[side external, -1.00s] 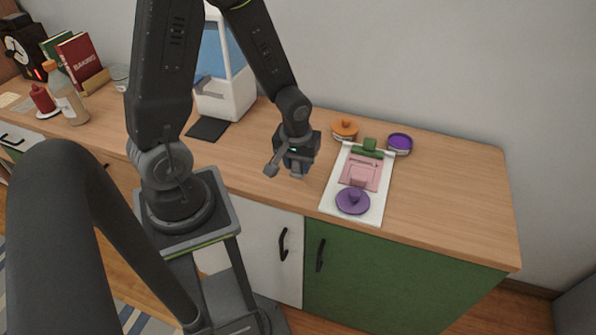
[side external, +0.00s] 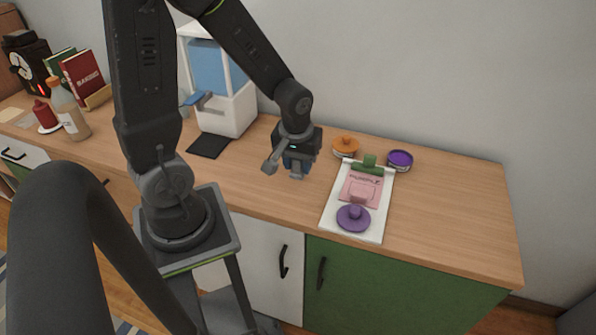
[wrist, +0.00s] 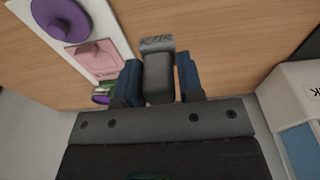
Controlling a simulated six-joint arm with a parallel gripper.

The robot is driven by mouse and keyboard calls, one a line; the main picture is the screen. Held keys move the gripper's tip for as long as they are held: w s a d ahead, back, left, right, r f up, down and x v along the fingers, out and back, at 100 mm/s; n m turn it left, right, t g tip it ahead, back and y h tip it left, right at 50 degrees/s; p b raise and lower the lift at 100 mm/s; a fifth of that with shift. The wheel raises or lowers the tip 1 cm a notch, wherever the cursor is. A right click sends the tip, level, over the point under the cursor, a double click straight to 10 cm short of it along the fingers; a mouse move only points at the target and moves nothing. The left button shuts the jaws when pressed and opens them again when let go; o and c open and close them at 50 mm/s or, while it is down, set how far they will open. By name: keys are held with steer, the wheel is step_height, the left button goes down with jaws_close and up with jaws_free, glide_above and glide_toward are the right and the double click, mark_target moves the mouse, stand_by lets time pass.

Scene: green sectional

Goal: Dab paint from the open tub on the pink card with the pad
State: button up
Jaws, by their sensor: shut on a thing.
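My gripper (side external: 296,170) is shut on a grey pad (wrist: 158,75), seen between its blue fingers in the wrist view. It hovers over the wood counter left of a white board (side external: 336,208), apart from it. A tub with a purple top surface (side external: 400,158) stands behind the board's right corner and looks open. A purple lid with a knob (side external: 353,221) rests on the board's near end.
A green clip (side external: 368,167) holds the board's far end. An orange-topped tub with a knob (side external: 345,145) stands behind it. A white machine (side external: 236,105) with a dark mat (side external: 209,146) is left of my gripper. The counter's right side is clear.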

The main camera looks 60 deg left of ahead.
steer(key=shift+w, duration=0.1)
steer(key=w+a+t+h, duration=0.1)
steer(key=w+t, duration=0.3)
steer(key=w, duration=2.8)
steer(key=shift+s+a+f, duration=0.1)
steer(key=shift+f, duration=1.45)
steer(key=shift+s+a+f, duration=0.1)
steer(key=shift+f, duration=1.45)
steer(key=shift+f, duration=0.7)
step_height(320, 180, up, 7)
steer(key=shift+r, duration=0.1)
